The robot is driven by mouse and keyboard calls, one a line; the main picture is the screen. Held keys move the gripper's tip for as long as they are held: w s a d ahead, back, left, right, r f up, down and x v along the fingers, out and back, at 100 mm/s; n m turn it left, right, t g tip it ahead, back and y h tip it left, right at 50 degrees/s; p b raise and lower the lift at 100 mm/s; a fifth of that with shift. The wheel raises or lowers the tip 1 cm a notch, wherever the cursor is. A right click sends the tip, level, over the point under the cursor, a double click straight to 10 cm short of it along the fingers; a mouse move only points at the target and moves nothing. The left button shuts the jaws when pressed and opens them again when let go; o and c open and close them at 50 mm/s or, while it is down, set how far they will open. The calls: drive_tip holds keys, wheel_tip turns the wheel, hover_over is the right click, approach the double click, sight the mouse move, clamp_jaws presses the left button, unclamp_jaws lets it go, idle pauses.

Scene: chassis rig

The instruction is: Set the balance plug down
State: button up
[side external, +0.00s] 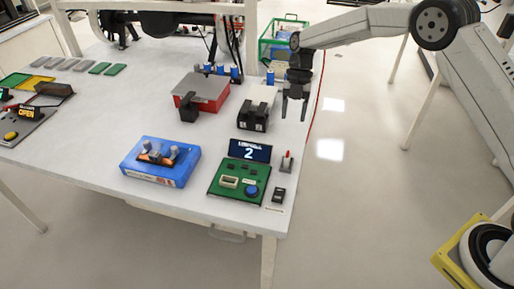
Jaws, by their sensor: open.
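My gripper (294,108) hangs at the table's right edge, fingers pointing down, open, with nothing visible between the fingers. I cannot pick out the balance plug with certainty at this size. A small black block (188,107) stands at the front left corner of a red box with a grey top (203,88). A black two-part piece (253,120) sits at the front of a white block (262,95), just left of my gripper and apart from it.
A green board (228,190) with a display reading 2 (249,151) and a blue button stands near the front right. A blue box (140,165) with grey knobs is left of it. Blue cylinders (235,74) and a green crate (268,48) are behind. The left middle table is clear.

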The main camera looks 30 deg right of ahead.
drive_tip(key=shift+s, duration=0.1)
drive_tip(key=s+d+r+m+t+h, duration=0.1)
drive_tip(key=s+d+m+t, duration=0.1)
drive_tip(key=s+m, duration=1)
drive_tip(key=s+d+m+t+h, duration=0.2)
drive_tip(key=s+d+m+t, duration=0.1)
drive_tip(key=s+m, duration=0.9)
drive_tip(key=m, duration=0.3)
drive_tip(key=shift+s+d+r+t, duration=0.3)
drive_tip(key=shift+d+r+t, duration=0.05)
drive_tip(key=shift+r+t, duration=0.05)
